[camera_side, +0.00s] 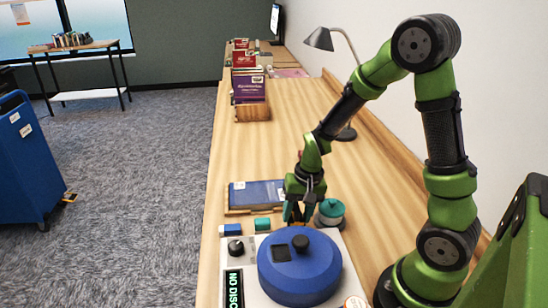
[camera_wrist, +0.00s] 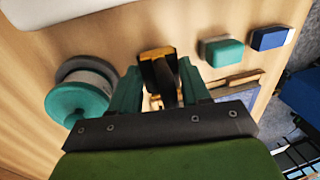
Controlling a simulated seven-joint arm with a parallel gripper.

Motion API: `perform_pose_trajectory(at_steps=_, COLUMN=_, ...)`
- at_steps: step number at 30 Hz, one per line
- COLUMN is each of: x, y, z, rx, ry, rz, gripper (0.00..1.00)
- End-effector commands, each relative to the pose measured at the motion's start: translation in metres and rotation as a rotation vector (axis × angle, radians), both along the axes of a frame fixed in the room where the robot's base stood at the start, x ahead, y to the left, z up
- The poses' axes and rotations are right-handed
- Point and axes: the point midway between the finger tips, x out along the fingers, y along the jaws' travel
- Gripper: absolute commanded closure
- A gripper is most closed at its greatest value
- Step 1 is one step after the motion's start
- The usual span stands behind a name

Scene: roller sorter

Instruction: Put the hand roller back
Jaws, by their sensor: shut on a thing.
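My gripper (camera_side: 298,213) is low over the table, just behind the blue-lidded machine and beside the teal-topped round container. In the wrist view my gripper (camera_wrist: 158,88) is shut on the hand roller (camera_wrist: 160,68), which shows a black and yellow-orange end between the fingers. Its lower part is partly hidden by the fingers. In the side view the roller cannot be made out clearly. Whether it touches the table cannot be told.
The teal-topped round container (camera_side: 331,211) stands close to the right of my gripper. A teal block (camera_side: 262,224) and a blue block (camera_side: 231,230) lie to the left. A blue book (camera_side: 257,194) lies behind them. The blue-lidded machine (camera_side: 300,270) stands in front. Bare table lies farther back.

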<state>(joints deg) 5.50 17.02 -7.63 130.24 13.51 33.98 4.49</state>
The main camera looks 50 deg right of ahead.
Motion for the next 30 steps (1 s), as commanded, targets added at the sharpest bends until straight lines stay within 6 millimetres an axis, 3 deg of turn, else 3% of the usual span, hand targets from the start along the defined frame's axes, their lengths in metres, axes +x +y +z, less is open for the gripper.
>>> perform_pose_trajectory(at_steps=4, x=-0.001, y=0.0, z=-0.017, rx=0.0, ry=0.003, rz=-0.001, gripper=0.87)
perform_pose_trajectory(at_steps=15, x=0.0, y=0.0, z=-0.02, rx=0.001, ry=0.001, rz=-0.001, gripper=0.87)
perform_pose_trajectory(at_steps=16, x=0.0, y=0.0, z=-0.021, rx=0.001, ry=0.001, rz=-0.001, gripper=0.52)
perform_pose_trajectory(at_steps=21, x=0.0, y=0.0, z=-0.02, rx=0.0, ry=0.0, rz=-0.001, gripper=0.28)
perform_pose_trajectory(at_steps=30, x=0.0, y=0.0, z=-0.018, rx=0.0, ry=-0.001, rz=0.0, gripper=0.28)
